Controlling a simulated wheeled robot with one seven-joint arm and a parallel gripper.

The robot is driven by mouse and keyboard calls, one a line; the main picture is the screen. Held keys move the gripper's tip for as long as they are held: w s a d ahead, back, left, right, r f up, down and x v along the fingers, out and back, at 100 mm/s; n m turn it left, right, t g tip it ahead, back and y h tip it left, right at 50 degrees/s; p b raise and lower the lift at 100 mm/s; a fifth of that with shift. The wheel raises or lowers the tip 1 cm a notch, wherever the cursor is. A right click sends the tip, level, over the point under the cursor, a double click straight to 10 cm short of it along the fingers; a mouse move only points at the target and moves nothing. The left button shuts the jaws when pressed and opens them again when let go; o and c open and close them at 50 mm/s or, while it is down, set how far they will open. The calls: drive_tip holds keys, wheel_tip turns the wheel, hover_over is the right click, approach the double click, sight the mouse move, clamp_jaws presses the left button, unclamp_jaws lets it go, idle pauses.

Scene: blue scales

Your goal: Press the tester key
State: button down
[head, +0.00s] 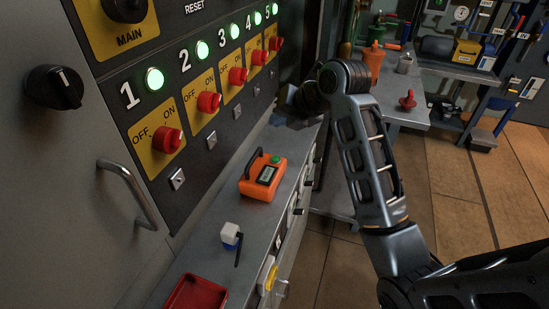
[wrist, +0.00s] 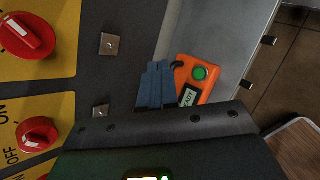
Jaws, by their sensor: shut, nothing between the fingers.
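The orange tester (head: 262,177) lies on the grey ledge below the switch panel. It has a black handle, a small display and a round green key (head: 276,159). In the wrist view the tester (wrist: 207,87) is right of the fingers, and its green key (wrist: 200,73) is uncovered. The display (wrist: 188,95) shows partly hidden letters. My gripper (wrist: 155,82) is shut and empty. Its blue-grey fingers overlap the tester's left edge in the picture; contact cannot be told. In the head view my gripper (head: 286,115) is dark and partly hidden beyond the tester, near the panel.
The panel has red OFF/ON knobs (head: 168,140) under several lit green lamps (head: 154,78). A white-and-blue block (head: 231,235) and a red tray (head: 195,292) are on the near ledge. A metal handle (head: 130,190) sticks out at left. Floor (head: 455,190) is open at right.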

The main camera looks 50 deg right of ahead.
sight(279, 160)
drive_tip(key=shift+f+b, duration=3.1)
drive_tip(key=shift+f, duration=1.25)
drive_tip(key=shift+f, duration=0.1)
drive_tip(key=shift+f+b, duration=0.3)
drive_tip(key=shift+b, duration=0.1)
drive_tip(key=shift+f+b, duration=0.35)
drive_tip(key=shift+f, duration=0.05)
drive_tip(key=shift+r+p, duration=0.55)
drive_tip(key=shift+r, duration=0.25)
drive_tip(key=shift+r+p, duration=1.85)
drive_tip(key=shift+r, duration=0.7)
